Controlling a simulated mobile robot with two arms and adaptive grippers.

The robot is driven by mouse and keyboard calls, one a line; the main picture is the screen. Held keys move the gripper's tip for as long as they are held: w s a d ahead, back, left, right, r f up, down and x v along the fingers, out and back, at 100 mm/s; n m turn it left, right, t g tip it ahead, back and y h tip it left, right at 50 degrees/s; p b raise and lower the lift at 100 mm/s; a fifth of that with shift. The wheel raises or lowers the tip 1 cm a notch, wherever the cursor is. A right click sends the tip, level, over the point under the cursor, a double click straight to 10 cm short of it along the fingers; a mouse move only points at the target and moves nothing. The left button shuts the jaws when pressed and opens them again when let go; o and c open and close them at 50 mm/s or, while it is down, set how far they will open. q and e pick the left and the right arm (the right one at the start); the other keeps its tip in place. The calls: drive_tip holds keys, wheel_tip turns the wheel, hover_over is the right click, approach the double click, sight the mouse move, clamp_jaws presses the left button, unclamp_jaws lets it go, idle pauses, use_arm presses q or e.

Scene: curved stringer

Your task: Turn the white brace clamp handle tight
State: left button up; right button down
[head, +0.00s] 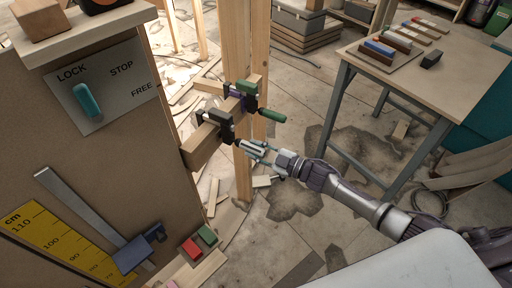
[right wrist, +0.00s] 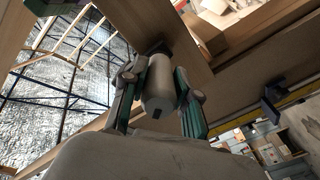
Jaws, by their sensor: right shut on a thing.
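My right gripper (head: 257,150) reaches in from the right at the wooden brace and is shut on the white clamp handle (right wrist: 159,88). In the right wrist view the handle is a pale cylinder with a dark hole in its end, between the two green-edged fingers. In the head view the fingers mostly hide it. The dark clamp (head: 217,126) that it belongs to sits on the wooden brace (head: 202,147). A second clamp with a green handle (head: 271,117) sits a little farther back. My left gripper is not in view.
A panel marked LOCK, STOP, FREE with a teal lever (head: 88,101) is on the box at left. An upright wooden post (head: 238,60) stands behind the clamps. A table (head: 440,65) with colored blocks stands at right. Wood scraps lie on the floor.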

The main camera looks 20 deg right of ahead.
drive_tip(key=m, duration=0.3)
drive_tip(key=shift+m+p, duration=0.3)
drive_tip(key=shift+s+f+m, duration=0.1)
drive_tip(key=shift+m, duration=1.6)
drive_tip(key=c, duration=0.9)
unclamp_jaws()
drive_tip(key=shift+o, duration=0.2)
drive_tip(key=v, duration=1.2)
